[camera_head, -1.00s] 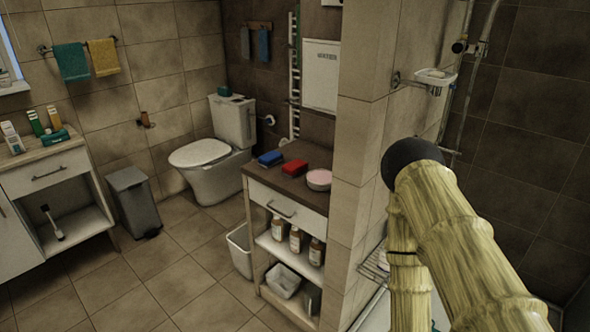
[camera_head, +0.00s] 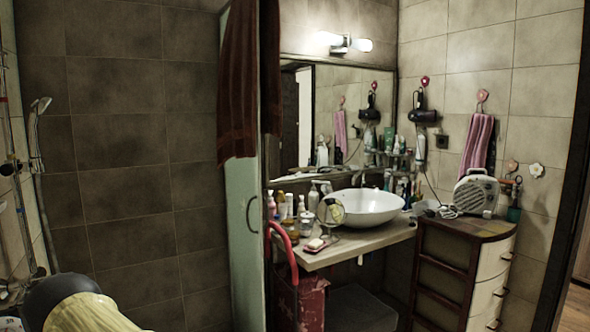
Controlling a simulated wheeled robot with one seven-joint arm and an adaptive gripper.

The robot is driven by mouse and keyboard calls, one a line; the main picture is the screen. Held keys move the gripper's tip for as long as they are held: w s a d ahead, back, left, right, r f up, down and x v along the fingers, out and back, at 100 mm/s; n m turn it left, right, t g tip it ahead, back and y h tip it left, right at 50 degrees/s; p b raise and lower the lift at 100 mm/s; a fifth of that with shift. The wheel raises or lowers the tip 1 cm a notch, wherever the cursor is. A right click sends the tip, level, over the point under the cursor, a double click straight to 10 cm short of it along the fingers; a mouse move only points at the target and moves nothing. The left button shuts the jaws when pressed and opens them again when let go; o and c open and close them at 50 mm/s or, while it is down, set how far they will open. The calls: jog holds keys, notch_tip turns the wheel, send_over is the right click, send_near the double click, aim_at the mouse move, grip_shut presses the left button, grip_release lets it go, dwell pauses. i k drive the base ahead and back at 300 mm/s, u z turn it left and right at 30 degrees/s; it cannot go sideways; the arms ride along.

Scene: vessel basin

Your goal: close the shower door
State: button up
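The shower door (camera_head: 243,235) is a pale greenish glass panel in the middle of the view, seen at a steep angle. A curved dark handle (camera_head: 252,215) is on its right part. A dark red towel (camera_head: 238,100) hangs over its top and hides the upper part. The dark-tiled shower area lies to its left; the door seems to stand open, but its hinge and frame are hard to make out. Part of my arm shows at the bottom left, well apart from the door. My gripper is not in view.
A shower head (camera_head: 40,105) with its rail is at the far left. Right of the door are a white basin (camera_head: 362,207) on a counter crowded with bottles, a red curved object (camera_head: 283,250), and a dark wooden cabinet (camera_head: 440,270). A doorway edge is at far right.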

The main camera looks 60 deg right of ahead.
aim_at(245, 197)
jog(key=z, duration=1.35)
jog(key=k, duration=0.5)
jog(key=z, duration=0.4)
jog(key=i, duration=1.35)
jog(key=u, duration=1.05)
jog(key=i, duration=0.2)
jog(key=u, duration=0.05)
